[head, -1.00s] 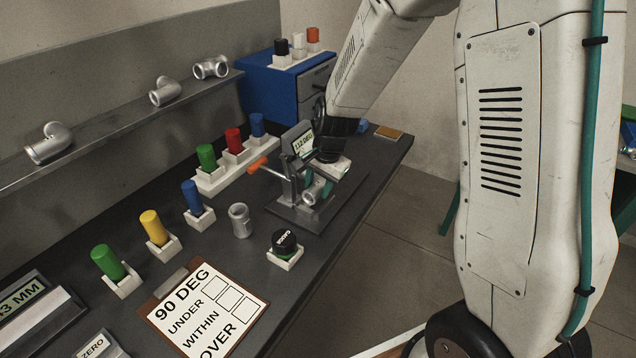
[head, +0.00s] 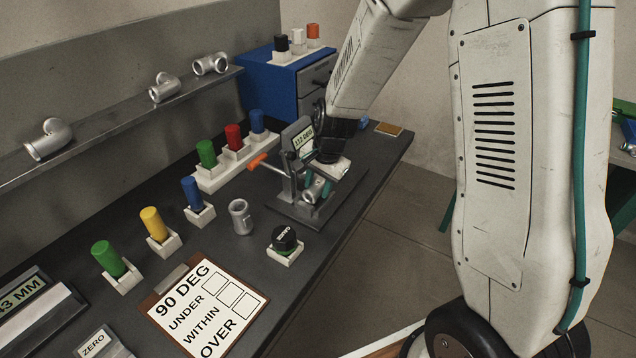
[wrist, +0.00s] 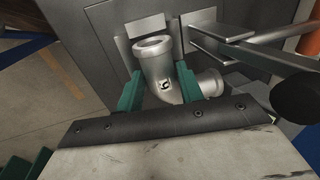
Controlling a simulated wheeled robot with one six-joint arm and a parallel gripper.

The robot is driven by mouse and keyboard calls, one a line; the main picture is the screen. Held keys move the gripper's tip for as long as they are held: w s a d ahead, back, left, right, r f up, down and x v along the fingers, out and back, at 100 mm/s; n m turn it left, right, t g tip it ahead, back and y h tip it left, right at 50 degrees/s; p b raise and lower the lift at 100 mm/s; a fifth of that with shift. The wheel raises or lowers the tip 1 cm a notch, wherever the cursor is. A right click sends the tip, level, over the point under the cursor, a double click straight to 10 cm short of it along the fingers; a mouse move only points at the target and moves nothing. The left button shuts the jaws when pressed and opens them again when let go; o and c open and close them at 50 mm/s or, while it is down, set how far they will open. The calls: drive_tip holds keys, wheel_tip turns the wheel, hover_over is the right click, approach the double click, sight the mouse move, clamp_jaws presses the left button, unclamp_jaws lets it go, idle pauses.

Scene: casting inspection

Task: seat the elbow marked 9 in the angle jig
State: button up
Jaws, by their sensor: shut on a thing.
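The grey metal elbow (wrist: 165,76) is between the two green fingers of my gripper (wrist: 156,88) in the wrist view. One open end faces up toward the camera and the other points right. A dark digit on its bend could be a 9 or a 6 by its orientation. My gripper (head: 318,185) is shut on the elbow (head: 312,191), low over the angle jig (head: 294,206) in the head view. The jig has a grey base, upright plates, an orange-handled lever and a degree display. Whether the elbow touches the jig's plates is unclear.
Another fitting (head: 240,217) stands on the bench left of the jig. A black-capped gauge block (head: 285,245) and the 90 DEG clipboard (head: 207,306) lie nearer. Colored plugs in white holders line the back. Several fittings sit on the shelf (head: 110,122).

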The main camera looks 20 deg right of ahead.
drive_tip(key=shift+f, duration=0.2)
drive_tip(key=o, duration=1.3)
drive_tip(key=shift+o, duration=0.2)
drive_tip(key=shift+f, duration=0.1)
drive_tip(key=shift+s, duration=0.15)
drive_tip(key=shift+d+f, duration=0.1)
drive_tip(key=v, duration=0.8)
drive_tip(key=shift+w, duration=0.25)
